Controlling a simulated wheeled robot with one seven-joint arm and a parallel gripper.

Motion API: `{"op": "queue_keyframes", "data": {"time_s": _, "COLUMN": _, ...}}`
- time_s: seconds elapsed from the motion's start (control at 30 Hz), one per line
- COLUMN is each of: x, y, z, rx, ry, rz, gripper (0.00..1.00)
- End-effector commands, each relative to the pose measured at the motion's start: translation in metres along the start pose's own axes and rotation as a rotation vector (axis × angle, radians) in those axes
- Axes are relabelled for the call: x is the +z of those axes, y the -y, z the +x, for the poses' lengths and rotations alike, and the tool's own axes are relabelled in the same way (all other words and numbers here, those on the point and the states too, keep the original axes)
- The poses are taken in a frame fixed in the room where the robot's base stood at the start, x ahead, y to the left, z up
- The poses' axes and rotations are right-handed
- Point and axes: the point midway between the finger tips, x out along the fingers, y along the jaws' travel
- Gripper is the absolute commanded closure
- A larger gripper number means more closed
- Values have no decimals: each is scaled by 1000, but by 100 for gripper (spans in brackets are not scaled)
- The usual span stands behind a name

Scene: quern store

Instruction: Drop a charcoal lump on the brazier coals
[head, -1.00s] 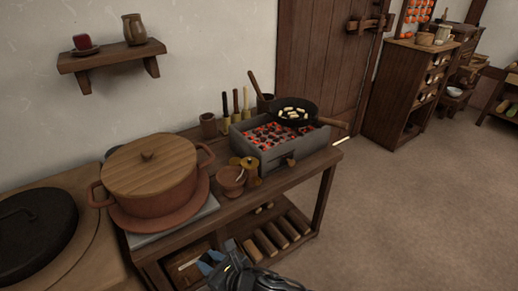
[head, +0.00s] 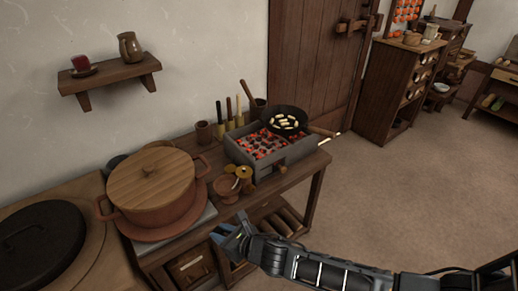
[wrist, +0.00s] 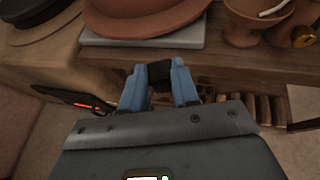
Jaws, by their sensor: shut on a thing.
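My gripper (wrist: 160,82) has blue fingers shut on a small black charcoal lump (wrist: 160,75), seen between the fingertips in the wrist view. In the head view my gripper (head: 226,234) is at the front edge of the wooden table, low and left of the brazier; the lump cannot be made out there. The grey box-shaped brazier (head: 283,166) stands on the table's right part. Its glowing coals (head: 262,145) lie open on the left, and a black pan with pale pieces (head: 286,122) covers the right part.
A large lidded clay pot (head: 155,190) stands on the table's left, and its base shows in the wrist view. A small clay bowl (head: 227,190) and a brass-coloured object (head: 244,174) stand just in front of the brazier. Upright tools stand behind. Logs lie on the lower shelf.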

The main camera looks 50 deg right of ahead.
Motion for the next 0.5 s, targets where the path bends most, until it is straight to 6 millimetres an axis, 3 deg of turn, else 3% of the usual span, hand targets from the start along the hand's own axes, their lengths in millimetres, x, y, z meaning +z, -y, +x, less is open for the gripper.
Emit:
{"op": "queue_keyframes", "data": {"time_s": 0.03, "x": 10, "y": 7, "z": -2, "rx": 3, "ry": -2, "rz": -6, "gripper": 100}}
{"op": "queue_keyframes", "data": {"time_s": 0.5, "x": 50, "y": 80, "z": 2, "rx": 1, "ry": 0, "rz": -7, "gripper": 100}}
